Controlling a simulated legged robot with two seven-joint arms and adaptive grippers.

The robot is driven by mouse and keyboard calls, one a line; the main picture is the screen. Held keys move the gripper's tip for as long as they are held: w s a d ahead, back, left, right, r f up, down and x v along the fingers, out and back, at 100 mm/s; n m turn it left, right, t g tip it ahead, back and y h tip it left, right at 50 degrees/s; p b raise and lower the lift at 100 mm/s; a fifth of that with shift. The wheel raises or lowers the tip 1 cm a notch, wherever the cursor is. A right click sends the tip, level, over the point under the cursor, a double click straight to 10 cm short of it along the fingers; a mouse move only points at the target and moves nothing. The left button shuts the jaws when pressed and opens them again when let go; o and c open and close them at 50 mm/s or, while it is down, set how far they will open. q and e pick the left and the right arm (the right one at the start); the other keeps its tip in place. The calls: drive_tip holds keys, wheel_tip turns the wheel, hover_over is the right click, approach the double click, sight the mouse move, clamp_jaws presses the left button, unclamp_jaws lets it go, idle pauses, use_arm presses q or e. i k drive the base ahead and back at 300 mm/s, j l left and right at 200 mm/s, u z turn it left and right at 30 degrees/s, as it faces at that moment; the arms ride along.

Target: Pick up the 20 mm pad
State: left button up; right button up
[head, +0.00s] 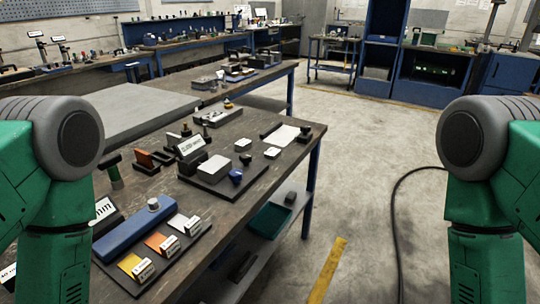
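A dark board (203,243) lies on the near workbench, with a yellow pad (129,264), an orange pad (155,241) and a white pad (178,222) in a row. Each has a small white label in front. The label print is too small to read, so I cannot tell which is the 20 mm pad. A blue bar (130,229) with a pale round knob (153,204) lies just behind the pads. My green arms show at the left and right edges. Neither gripper is in view.
Behind, a dark tray (209,178) holds white blocks and a blue knob (235,176), with a sign (191,146) behind it. A sign ending in "mm" (105,209) stands left of the blue bar. A grey slab (140,108) lies farther back.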

sight(272, 153)
drive_tip(key=k, duration=0.45)
drive_tip(key=i+l+u, duration=0.2)
drive_tip(key=i+l, duration=0.95)
drive_tip(key=l, duration=0.15)
